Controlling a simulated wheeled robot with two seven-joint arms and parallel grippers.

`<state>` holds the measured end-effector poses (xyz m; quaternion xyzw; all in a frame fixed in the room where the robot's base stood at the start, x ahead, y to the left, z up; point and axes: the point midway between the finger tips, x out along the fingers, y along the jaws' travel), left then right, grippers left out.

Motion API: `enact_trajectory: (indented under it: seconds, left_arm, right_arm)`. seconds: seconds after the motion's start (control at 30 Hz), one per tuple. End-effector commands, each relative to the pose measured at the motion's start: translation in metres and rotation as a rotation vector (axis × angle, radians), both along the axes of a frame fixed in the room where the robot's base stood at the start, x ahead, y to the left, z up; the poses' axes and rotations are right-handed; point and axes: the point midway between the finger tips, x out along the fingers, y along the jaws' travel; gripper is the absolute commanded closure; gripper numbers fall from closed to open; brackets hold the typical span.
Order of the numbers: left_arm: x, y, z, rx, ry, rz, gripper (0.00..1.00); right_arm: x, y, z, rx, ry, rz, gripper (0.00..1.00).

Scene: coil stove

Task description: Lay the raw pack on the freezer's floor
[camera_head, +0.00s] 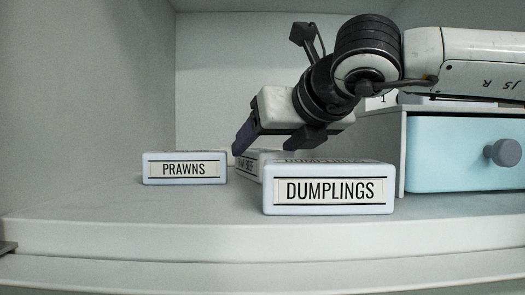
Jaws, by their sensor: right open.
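A pale pack (244,157) with a partly hidden label, seemingly ending in "BEEF", lies flat on the freezer's floor (190,222). It sits behind the DUMPLINGS pack, which covers its right part. My right gripper (274,140) reaches in from the upper right. It is open, its dark fingers pointing down just above and around the partly hidden pack. I cannot tell whether a finger touches the pack. My left gripper is not in view.
The DUMPLINGS pack (328,190) lies at the front middle. The PRAWNS pack (185,168) lies further left. A light blue drawer (455,155) with a grey knob stands at right. The floor at far left is clear.

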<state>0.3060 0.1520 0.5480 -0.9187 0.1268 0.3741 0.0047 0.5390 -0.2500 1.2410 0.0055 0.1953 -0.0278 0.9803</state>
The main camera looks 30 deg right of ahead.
Motion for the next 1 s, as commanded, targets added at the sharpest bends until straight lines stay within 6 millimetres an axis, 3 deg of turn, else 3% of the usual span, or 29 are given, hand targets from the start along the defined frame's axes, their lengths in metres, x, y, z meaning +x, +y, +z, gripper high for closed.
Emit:
enact_trajectory:
  seconds: [0.2,0.4,0.6,1.0]
  left_arm:
    - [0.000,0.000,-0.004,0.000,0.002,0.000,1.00]
    - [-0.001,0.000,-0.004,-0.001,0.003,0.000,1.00]
    - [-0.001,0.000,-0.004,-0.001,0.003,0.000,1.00]
    - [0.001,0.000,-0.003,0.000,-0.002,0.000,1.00]
  right_arm:
    - [-0.046,0.002,0.020,0.001,-0.005,0.000,0.31]
    - [-0.075,0.004,0.031,0.000,-0.002,-0.001,0.31]
    - [-0.084,0.004,0.034,0.001,0.002,-0.001,0.31]
    - [-0.084,0.005,0.035,0.001,0.000,-0.001,0.31]
